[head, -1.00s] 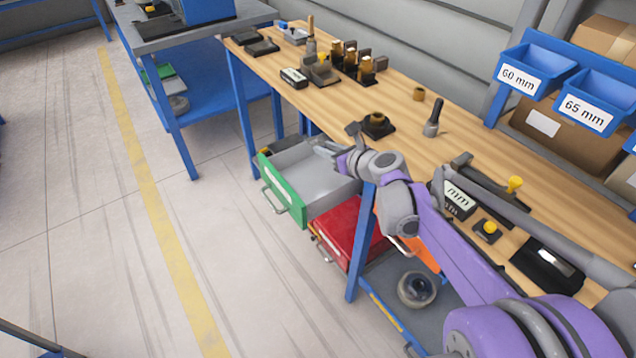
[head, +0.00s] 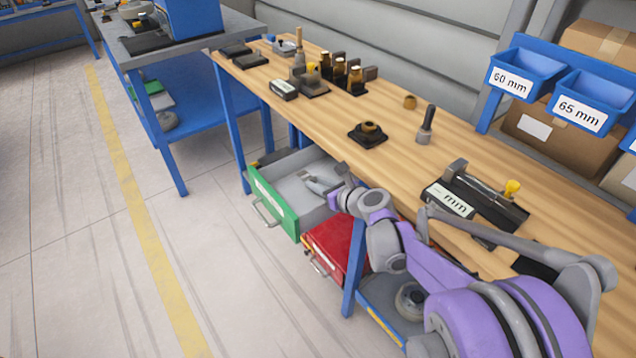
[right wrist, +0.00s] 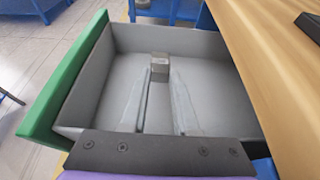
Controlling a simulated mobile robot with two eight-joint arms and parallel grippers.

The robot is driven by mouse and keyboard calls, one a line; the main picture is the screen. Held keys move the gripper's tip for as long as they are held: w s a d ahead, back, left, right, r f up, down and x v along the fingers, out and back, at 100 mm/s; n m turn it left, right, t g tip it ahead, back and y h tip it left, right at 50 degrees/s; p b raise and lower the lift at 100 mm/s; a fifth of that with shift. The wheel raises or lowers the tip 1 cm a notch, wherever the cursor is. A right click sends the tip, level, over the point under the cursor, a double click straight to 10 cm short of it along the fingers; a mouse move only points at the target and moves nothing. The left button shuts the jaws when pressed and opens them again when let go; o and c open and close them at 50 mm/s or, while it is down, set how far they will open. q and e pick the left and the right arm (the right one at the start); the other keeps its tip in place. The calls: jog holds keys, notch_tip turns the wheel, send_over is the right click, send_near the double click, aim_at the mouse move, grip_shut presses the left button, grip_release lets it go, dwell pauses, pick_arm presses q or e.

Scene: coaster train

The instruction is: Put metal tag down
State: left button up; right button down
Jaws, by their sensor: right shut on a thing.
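My right gripper (head: 308,180) reaches over the open green-fronted drawer (head: 275,206) beneath the bench. In the right wrist view the two long fingers (right wrist: 160,74) are shut on a small grey block, which I take to be the metal tag (right wrist: 160,62). The tag is at the fingertips, over the drawer's grey floor (right wrist: 205,90). I cannot tell whether it touches the floor. The drawer otherwise looks empty. The tag cannot be made out in the head view. My left gripper is not in view.
The wooden bench top (head: 320,125) runs beside the drawer, its edge close to my right arm. A black fixture with a brass ring (head: 368,132) and a dark-handled tool (head: 426,125) stand on the bench. The floor at left is clear.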

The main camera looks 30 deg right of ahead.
jog(key=shift+f, duration=0.45)
jog(key=c, duration=0.7)
grip_release()
jog(key=shift+o, duration=0.2)
jog(key=shift+r, duration=0.1)
